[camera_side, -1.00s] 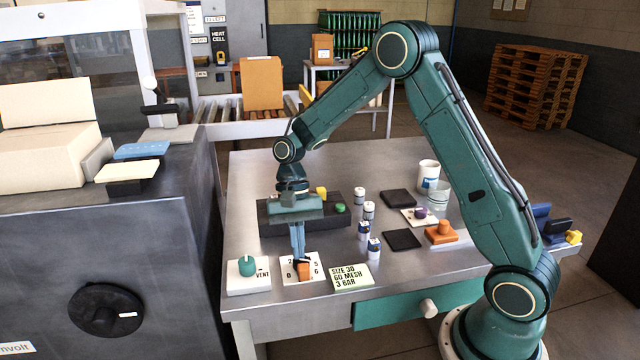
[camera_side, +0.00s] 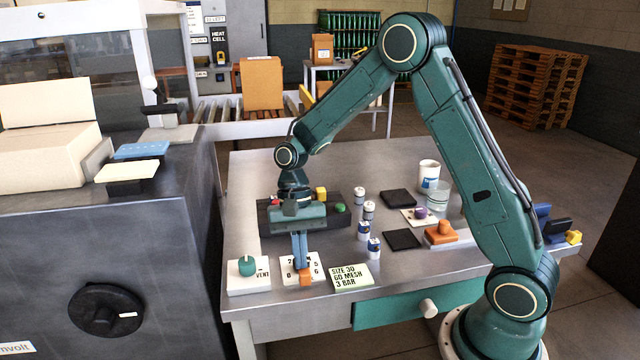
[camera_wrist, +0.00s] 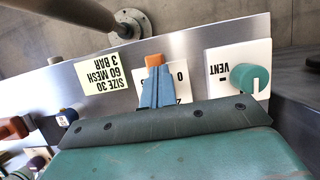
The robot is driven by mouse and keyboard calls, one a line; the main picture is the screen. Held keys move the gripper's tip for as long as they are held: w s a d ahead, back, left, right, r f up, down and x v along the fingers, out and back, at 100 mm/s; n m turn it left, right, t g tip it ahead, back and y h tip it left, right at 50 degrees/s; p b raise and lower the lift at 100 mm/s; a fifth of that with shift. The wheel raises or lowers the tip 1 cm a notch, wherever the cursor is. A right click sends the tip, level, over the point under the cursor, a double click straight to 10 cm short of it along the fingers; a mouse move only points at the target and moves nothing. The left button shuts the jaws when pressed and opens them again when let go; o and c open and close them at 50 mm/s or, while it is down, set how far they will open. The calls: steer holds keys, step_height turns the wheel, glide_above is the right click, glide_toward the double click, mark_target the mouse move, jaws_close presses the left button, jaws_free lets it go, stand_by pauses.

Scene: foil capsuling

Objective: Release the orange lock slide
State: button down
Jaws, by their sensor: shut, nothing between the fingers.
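An orange piece (camera_side: 306,280) sits at the front edge of a white plate (camera_side: 288,275) marked with numbers, near the table's front edge. My gripper (camera_side: 302,267) points straight down with its blue fingers shut and empty. The fingertips are right behind the orange piece; I cannot tell whether they touch it. In the wrist view the orange piece (camera_wrist: 154,60) shows just beyond the fingertips (camera_wrist: 156,70), which hide part of the plate. Another orange block with a knob (camera_side: 441,233) stands at the table's right.
A green knob on a VENT plate (camera_side: 247,268) is just left. A yellow note (camera_side: 350,277) lies to the right. Small blue-and-white cylinders (camera_side: 374,248), a dark bar (camera_side: 280,222) with coloured buttons, and black pads (camera_side: 401,239) lie behind. A mug and glass stand further right.

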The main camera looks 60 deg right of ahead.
steer(key=shift+d, duration=0.1)
steer(key=shift+w+d, duration=0.5)
steer(key=shift+w, duration=0.1)
steer(key=shift+w+d+r, duration=0.2)
steer(key=shift+w+d, duration=0.3)
steer(key=shift+w, duration=0.05)
steer(key=shift+w+d+r, duration=0.15)
steer(key=shift+w+d, duration=0.35)
steer(key=v, duration=0.9)
steer(key=shift+s+a+r, duration=0.1)
steer(key=shift+s+r, duration=0.05)
steer(key=shift+r, duration=0.05)
